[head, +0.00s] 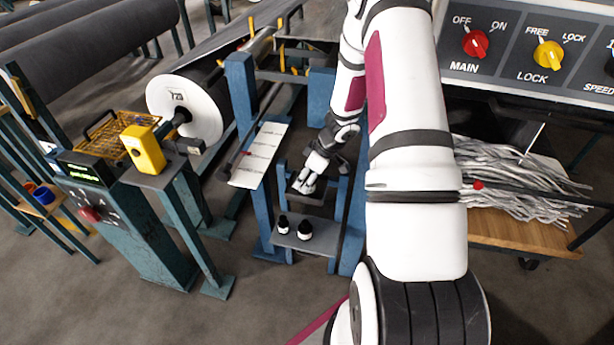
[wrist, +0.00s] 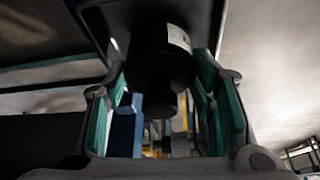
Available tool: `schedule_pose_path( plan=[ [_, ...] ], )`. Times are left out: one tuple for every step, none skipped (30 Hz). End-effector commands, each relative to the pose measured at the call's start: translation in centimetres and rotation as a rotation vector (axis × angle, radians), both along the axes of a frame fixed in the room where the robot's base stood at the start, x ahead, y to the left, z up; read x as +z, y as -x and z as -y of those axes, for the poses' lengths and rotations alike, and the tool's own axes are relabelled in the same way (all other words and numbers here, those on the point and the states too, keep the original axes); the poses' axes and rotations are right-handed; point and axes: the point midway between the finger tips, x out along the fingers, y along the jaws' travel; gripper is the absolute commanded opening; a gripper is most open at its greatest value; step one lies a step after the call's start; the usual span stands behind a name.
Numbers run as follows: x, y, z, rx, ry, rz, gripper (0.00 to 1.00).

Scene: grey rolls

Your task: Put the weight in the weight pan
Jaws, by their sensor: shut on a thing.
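My gripper (head: 305,182) is low inside the blue frame, over a small dark tray (head: 315,198) that looks like the weight pan. In the wrist view my gripper (wrist: 164,88) has its teal-padded fingers on both sides of a black weight (wrist: 158,58) with a pale label and a narrower knob. The held weight is hard to make out in the head view, behind the fingers. I cannot tell whether it touches the tray. Two more black weights, a smaller one (head: 283,222) and a larger one (head: 304,231), stand on the grey shelf (head: 318,247) below.
Blue posts (head: 262,200) stand close on both sides of my gripper. A pale sloping sheet (head: 259,154) is to the left, with a large roll (head: 186,110) beyond. A control panel (head: 520,50) and a cart of grey strands (head: 515,185) are at the right.

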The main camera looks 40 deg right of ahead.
Motion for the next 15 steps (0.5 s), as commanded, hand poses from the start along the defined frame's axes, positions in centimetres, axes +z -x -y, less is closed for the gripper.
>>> schedule_pose_path(
  plan=[
    [0.01, -0.14, 0.02, 0.000, 0.001, 0.004, 0.00],
    [-0.06, -0.14, 0.01, 0.000, -0.001, 0.003, 0.00],
    [-0.18, 0.01, -0.02, -0.001, 0.000, 0.000, 0.57],
    [-0.17, 0.01, -0.02, -0.001, 0.000, 0.000, 0.64],
    [-0.17, 0.02, -0.02, -0.001, 0.000, 0.000, 0.71],
    [-0.17, 0.02, -0.02, -0.001, -0.001, -0.001, 0.71],
    [-0.17, 0.02, -0.02, 0.000, -0.001, 0.000, 0.71],
    [-0.17, 0.02, -0.02, 0.000, -0.001, 0.000, 0.71],
    [-0.19, 0.03, -0.03, 0.000, -0.001, 0.000, 0.71],
    [-0.19, 0.03, -0.03, 0.000, -0.001, 0.000, 0.71],
    [-0.19, 0.03, -0.03, 0.000, -0.001, 0.000, 0.71],
    [-0.19, 0.03, -0.04, 0.000, -0.001, 0.000, 0.71],
    [-0.19, 0.03, -0.04, 0.000, -0.001, 0.000, 0.71],
    [-0.19, 0.03, -0.04, 0.000, -0.001, 0.000, 0.71],
    [-0.12, 0.04, -0.04, 0.000, -0.001, 0.000, 0.71]
  ],
)
